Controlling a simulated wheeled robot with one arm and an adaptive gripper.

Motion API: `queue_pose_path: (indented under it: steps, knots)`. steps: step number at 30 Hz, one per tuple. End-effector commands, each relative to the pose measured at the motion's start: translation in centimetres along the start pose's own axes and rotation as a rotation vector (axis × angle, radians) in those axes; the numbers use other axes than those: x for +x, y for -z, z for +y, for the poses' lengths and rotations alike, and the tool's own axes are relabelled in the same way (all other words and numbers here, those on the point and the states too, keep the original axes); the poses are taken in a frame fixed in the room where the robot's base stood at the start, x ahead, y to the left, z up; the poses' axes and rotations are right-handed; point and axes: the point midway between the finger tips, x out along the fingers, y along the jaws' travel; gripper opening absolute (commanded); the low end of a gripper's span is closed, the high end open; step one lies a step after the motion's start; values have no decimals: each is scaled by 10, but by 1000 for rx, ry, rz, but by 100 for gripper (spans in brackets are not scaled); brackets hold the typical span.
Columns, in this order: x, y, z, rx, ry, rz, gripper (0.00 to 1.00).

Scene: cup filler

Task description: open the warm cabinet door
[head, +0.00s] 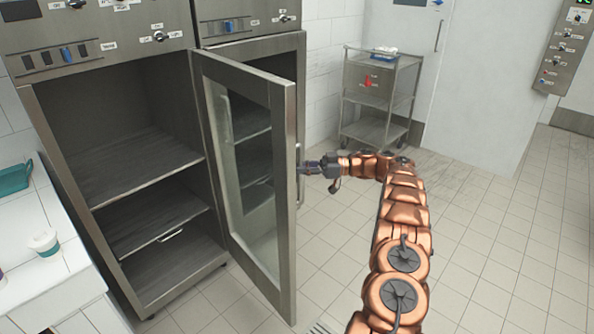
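A steel cabinet (62,160) at the left stands open, with its shelves bare. Its framed glass door (287,220) is swung far out toward me, hinged on the cabinet's right side. I cannot read a label that tells whether this is the warm cabinet. My gripper (306,167) is at the handle (298,160) on the door's outer face, near its free edge. The fingertips reach the handle or lie right beside it. They are too small to tell whether they are closed on it.
A second steel cabinet (300,60) stands to the right, partly behind the door. A wire-shelf trolley (347,95) stands by the back wall. A white counter (45,285) with a small tub (44,243) is at the lower left. The tiled floor (490,220) at the right is clear.

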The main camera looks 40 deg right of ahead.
Motion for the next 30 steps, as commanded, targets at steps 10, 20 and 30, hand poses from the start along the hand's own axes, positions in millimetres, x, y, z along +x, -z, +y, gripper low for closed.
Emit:
queue_pose_path:
  steps: [10, 20, 30]
  knots:
    - [-2, 1, 1, -2, -2, 1, 0]
    - [-1, 1, 1, -2, 0, 0, 39]
    - [0, 2, 0, -2, 1, -1, 41]
